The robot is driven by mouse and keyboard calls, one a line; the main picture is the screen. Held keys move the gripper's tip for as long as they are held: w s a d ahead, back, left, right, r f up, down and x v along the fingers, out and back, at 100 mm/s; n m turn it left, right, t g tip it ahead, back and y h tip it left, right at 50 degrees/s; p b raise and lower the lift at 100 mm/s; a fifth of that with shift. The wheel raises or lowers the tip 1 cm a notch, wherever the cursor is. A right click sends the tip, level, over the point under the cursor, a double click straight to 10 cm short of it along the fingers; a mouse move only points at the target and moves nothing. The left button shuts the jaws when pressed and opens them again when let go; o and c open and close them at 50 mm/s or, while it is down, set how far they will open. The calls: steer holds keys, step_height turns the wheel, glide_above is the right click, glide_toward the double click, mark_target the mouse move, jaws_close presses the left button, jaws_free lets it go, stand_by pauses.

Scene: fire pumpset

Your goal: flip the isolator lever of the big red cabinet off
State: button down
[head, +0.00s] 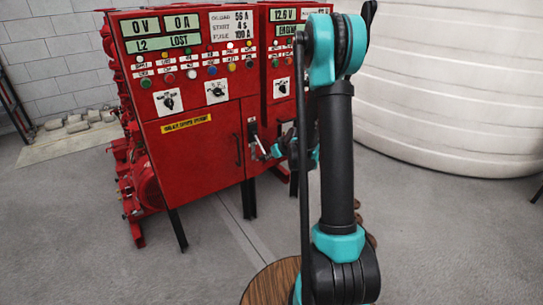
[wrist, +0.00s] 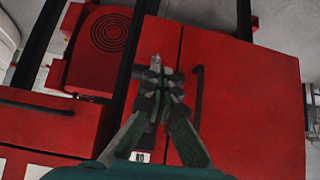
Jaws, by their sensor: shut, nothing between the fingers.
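The big red cabinet (head: 200,135) stands left of centre in the head view; its red front also fills much of the wrist view (wrist: 245,100). The isolator lever (head: 260,147) is on a narrow panel right of the door handle, below a black switch body on a white plate. It appears to point downward and out. My gripper (head: 272,152) is close to the lever's lower end, on its right. In the wrist view my gripper (wrist: 158,84) is shut with its fingertips together. A small pale tip (wrist: 155,60) shows just past them. I cannot tell whether they touch the lever.
A black door handle (wrist: 198,92) is beside the gripper in the wrist view. A second red cabinet (head: 283,75) adjoins on the right, partly behind my arm. A large white tank (head: 450,90) stands at the right. Grey floor in front is open.

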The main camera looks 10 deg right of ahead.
steer(key=shift+f, duration=0.25)
steer(key=shift+r, duration=0.1)
stand_by(0.4)
steer(key=v, duration=1.1)
steer(key=shift+s+r, duration=0.25)
steer(key=shift+r, duration=0.05)
